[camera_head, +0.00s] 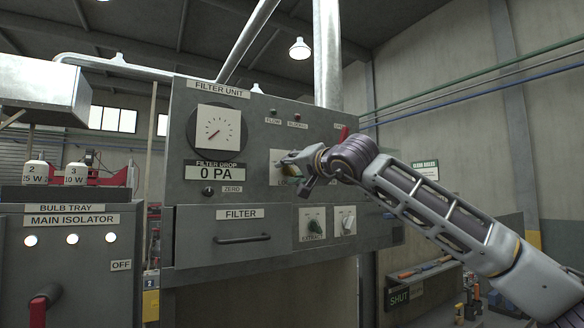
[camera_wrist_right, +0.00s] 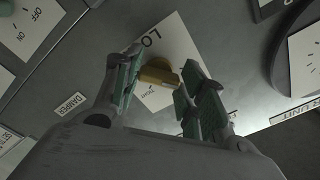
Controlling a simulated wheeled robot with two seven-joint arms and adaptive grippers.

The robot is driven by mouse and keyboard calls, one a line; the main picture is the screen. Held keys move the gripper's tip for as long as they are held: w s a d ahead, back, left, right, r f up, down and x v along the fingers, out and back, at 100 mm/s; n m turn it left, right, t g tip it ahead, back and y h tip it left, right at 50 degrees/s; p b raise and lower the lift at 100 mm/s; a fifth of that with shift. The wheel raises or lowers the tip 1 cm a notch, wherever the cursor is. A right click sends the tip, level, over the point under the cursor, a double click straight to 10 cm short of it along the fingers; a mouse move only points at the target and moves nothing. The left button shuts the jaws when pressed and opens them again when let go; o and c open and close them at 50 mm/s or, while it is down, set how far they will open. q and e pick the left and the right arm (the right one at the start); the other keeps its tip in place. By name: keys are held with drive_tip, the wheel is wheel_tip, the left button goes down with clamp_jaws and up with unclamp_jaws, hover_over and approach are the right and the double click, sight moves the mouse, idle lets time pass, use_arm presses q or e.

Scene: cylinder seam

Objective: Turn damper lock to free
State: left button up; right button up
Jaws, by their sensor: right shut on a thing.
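The damper lock looks to be the brass-yellow knob (camera_wrist_right: 158,74) on a white plate with letters "LO" in the right wrist view. My right gripper (camera_wrist_right: 162,84) has its green-padded fingers on both sides of this knob and is shut on it. In the head view my right gripper (camera_head: 297,164) is at the upper middle of the filter unit's front and covers most of the white lock plate (camera_head: 278,160). The knob's pointer direction cannot be read clearly. A "DAMPER" label (camera_wrist_right: 72,102) shows in the right wrist view. My left gripper is not in view.
The main isolator cabinet (camera_head: 70,260) is at left.

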drive_tip(key=n+p, duration=0.1)
drive_tip(key=n, duration=0.3)
drive_tip(key=shift+f, duration=0.2)
idle(0.4)
drive_tip(key=o, duration=1)
drive_tip(key=shift+o, duration=0.2)
drive_tip(key=shift+r, duration=0.1)
drive_tip(key=shift+s+d, duration=0.1)
drive_tip(key=v, duration=1.1)
drive_tip(key=shift+s, duration=0.3)
drive_tip(key=shift+d, duration=0.1)
